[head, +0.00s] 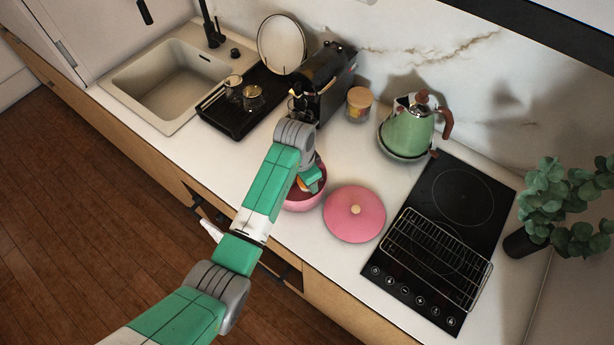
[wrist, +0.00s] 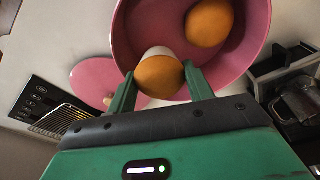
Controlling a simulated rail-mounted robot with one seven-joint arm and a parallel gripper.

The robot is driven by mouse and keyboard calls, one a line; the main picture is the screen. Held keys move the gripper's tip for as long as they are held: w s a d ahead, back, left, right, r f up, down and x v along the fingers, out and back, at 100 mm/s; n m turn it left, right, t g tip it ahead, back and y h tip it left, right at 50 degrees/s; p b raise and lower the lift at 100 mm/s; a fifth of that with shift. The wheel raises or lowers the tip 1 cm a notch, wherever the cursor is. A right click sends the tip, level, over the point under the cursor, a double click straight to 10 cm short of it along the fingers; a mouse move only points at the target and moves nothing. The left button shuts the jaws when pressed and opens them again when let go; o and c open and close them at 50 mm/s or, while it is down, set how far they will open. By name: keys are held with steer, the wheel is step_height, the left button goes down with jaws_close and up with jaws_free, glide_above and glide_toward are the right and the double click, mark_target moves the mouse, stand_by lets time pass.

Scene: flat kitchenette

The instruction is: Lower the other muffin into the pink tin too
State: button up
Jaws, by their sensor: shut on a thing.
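The open pink tin (wrist: 125,28) fills the top of the wrist view. In the head view the tin (head: 303,203) stands on the counter, partly hidden by my arm. One muffin (wrist: 208,22) with an orange-brown top lies inside the tin. My gripper (wrist: 160,72) is shut on the other muffin (wrist: 160,78), which has an orange-brown top and a pale base. In the wrist view, the held muffin overlaps the tin's near side and opening, apart from the first muffin. I cannot tell its exact height against the rim.
The pink lid (head: 355,213) lies on the counter right of the tin. A black cooktop (head: 455,200) with a wire rack (head: 437,258) is farther right. A green kettle (head: 408,128), a jar (head: 359,103) and a coffee machine (head: 328,80) stand behind. Counter left of the tin is clear.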

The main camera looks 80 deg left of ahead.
steer(key=shift+f+b, duration=0.75)
steer(key=shift+f, duration=0.5)
stand_by(0.5)
steer(key=o, duration=1.1)
steer(key=r, duration=0.5)
steer(key=s+r, duration=0.1)
steer(key=r, duration=0.1)
steer(key=shift+s+d+r+p, duration=0.1)
steer(key=shift+d+r+p, duration=0.1)
steer(key=shift+r+p, duration=0.15)
